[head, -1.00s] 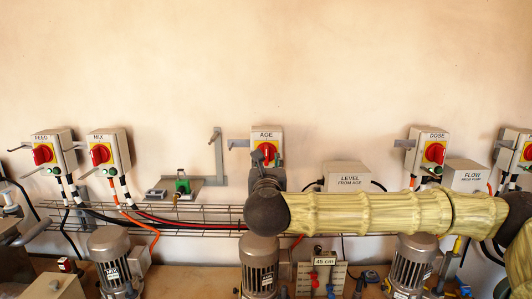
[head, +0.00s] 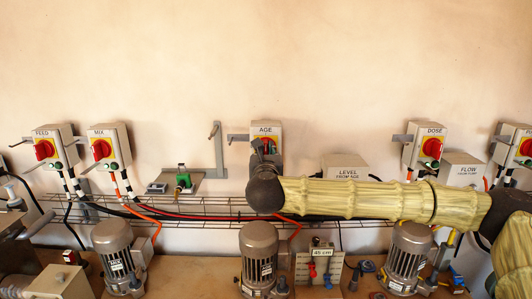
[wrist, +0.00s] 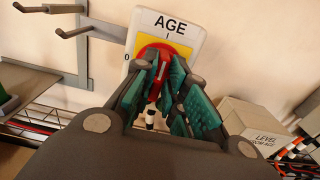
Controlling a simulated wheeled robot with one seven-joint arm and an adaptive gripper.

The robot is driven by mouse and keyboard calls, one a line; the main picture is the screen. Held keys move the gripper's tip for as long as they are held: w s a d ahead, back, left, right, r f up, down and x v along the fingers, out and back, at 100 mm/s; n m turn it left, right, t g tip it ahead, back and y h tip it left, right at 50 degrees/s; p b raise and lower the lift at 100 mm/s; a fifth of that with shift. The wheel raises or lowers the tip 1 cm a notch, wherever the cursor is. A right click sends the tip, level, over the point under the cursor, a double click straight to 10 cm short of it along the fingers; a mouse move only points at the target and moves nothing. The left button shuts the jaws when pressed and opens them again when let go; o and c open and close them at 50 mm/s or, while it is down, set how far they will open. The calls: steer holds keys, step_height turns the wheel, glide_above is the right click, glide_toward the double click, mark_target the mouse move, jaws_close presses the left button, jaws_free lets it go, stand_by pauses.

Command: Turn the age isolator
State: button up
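The AGE isolator (head: 266,130) is a light grey box on the wall with a yellow plate and a red rotary handle. In the wrist view its label, "I" and "0" marks and red handle (wrist: 153,92) show, the handle standing close to upright with a slight tilt. My gripper (wrist: 160,66) has teal-padded fingers in front of the yellow plate, one side on each side of the handle. The fingers hide parts of the handle, and I cannot tell whether the pads touch it. In the head view my gripper (head: 264,147) covers most of the knob.
A grey hook bracket (wrist: 72,32) juts from the wall left of the isolator. The LEVEL box (head: 345,167) is at lower right. A wire cable tray (head: 205,205) runs below, with motors (head: 259,255) on the bench. FEED (head: 44,150), MIX (head: 103,150) and DOSE isolators (head: 431,148) stand apart.

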jaws_close()
steer(key=shift+n+b, duration=0.3)
steer(key=shift+b, duration=0.1)
steer(key=n+b, duration=0.3)
steer(key=shift+a+f, duration=0.1)
steer(key=shift+a, duration=0.05)
steer(key=n+b, duration=0.2)
steer(key=n, duration=0.5)
steer(key=n+b, duration=0.3)
steer(key=n, duration=0.4)
steer(key=shift+a+f+b, duration=0.2)
steer(key=shift+b, duration=0.1)
steer(key=shift+n, duration=0.3)
steer(key=o, duration=0.7)
jaws_free()
steer(key=shift+c, duration=0.2)
